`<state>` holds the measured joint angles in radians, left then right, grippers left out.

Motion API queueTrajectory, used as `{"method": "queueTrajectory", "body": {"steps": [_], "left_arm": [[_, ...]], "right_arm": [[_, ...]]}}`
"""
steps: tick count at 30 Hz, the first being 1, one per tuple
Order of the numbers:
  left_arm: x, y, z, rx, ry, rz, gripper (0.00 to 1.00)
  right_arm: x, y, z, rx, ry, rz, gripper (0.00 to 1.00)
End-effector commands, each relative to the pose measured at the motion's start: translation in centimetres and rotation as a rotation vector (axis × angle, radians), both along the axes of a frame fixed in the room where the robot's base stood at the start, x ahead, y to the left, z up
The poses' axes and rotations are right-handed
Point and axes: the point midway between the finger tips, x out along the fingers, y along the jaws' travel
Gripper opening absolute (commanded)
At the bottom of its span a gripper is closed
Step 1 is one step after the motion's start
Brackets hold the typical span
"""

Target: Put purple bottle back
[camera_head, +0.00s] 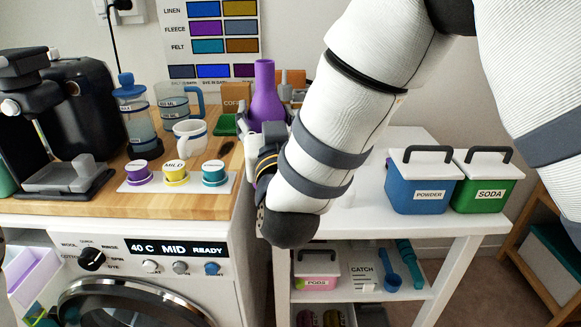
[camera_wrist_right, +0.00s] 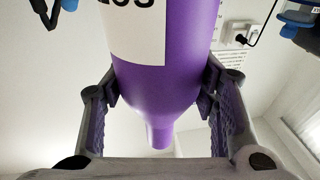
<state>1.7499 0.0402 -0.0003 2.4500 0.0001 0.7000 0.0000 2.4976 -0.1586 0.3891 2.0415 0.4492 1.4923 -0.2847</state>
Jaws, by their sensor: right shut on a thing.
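The purple bottle (camera_head: 264,92) stands upright at the right end of the wooden counter in the head view, its lower part hidden behind my right arm and gripper. In the right wrist view the purple bottle (camera_wrist_right: 178,60) fills the middle, with part of a white label showing. My right gripper (camera_wrist_right: 158,95) is shut on the bottle, a finger pad on each side of it. In the head view my right gripper (camera_head: 268,140) is mostly hidden by my own wrist. I cannot tell whether the bottle's base touches a surface. My left gripper is not in view.
A white mug (camera_head: 189,139), a clear jug (camera_head: 178,103) and a blue-lidded jar (camera_head: 136,120) stand left of the bottle. Three labelled cups sit on a white strip (camera_head: 208,190). Blue (camera_head: 418,188) and green (camera_head: 487,184) tubs stand on the white cart (camera_head: 385,217).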

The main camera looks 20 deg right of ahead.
Motion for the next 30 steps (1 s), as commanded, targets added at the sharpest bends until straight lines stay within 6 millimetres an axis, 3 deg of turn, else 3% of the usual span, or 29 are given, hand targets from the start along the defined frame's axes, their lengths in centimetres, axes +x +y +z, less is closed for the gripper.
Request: {"method": "queueTrajectory", "body": {"steps": [3, 6, 9, 14, 19, 30], "left_arm": [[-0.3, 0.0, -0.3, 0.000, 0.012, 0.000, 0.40], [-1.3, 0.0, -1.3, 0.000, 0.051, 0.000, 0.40], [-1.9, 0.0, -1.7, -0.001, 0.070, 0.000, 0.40], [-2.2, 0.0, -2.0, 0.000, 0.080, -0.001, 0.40], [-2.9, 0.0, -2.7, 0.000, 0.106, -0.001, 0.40], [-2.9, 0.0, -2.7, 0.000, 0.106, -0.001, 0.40]], "right_arm": [[2.8, -2.9, -2.1, 0.001, 0.005, -0.005, 0.00], [4.2, -4.4, -5.3, 0.000, 0.016, -0.002, 0.00], [5.2, -5.3, -6.8, 0.000, 0.012, -0.001, 0.00], [5.9, -6.1, -7.6, 0.002, 0.006, -0.001, 0.00], [6.2, -6.4, -10.8, 0.001, 0.008, 0.001, 0.00], [6.1, -6.4, -11.1, 0.001, 0.000, 0.001, 0.00]]}}
